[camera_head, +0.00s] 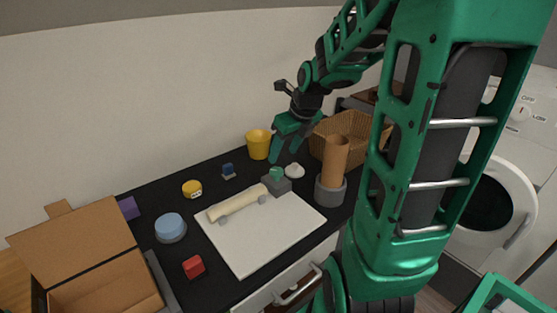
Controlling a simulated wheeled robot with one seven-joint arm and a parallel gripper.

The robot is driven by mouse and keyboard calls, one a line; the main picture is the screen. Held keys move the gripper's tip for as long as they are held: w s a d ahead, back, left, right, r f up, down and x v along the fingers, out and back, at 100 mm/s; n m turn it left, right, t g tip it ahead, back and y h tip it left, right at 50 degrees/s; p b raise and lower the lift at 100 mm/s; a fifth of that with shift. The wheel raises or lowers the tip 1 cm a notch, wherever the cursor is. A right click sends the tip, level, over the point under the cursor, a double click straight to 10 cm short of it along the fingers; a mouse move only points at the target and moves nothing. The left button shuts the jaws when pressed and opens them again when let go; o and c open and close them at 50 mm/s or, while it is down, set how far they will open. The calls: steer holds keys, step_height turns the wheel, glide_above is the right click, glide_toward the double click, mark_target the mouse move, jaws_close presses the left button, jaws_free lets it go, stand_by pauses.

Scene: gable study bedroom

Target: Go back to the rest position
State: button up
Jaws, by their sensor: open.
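My gripper (286,146) is green and black and hangs from my arm above the back right part of the black worktop. Its fingers are apart and nothing shows between them. It is above and behind a small grey block with a green top (277,182), and I cannot tell the exact gap. A pale cream cylinder (238,203) lies on grey supports on a white board (260,246), left of and below my gripper.
A yellow cup (258,144), a brown cylinder in a grey holder (335,160) and a wicker basket (322,129) stand close to my gripper. A blue disc (170,226), red cube (193,267) and open cardboard box (85,245) are left. A white washing machine (530,150) stands right.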

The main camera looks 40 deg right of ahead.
steer(key=shift+v, duration=0.9)
steer(key=s+a+n+g, duration=0.3)
steer(key=s+n+g, duration=0.1)
steer(key=s+n, duration=1.9)
steer(key=f+n, duration=0.1)
steer(key=n, duration=0.5)
steer(key=shift+s+a+g, duration=0.2)
steer(key=shift+s+g, duration=0.1)
steer(key=shift+s, duration=0.05)
steer(key=shift+w, duration=0.15)
steer(key=shift+w+f, duration=0.25)
steer(key=shift+w, duration=0.25)
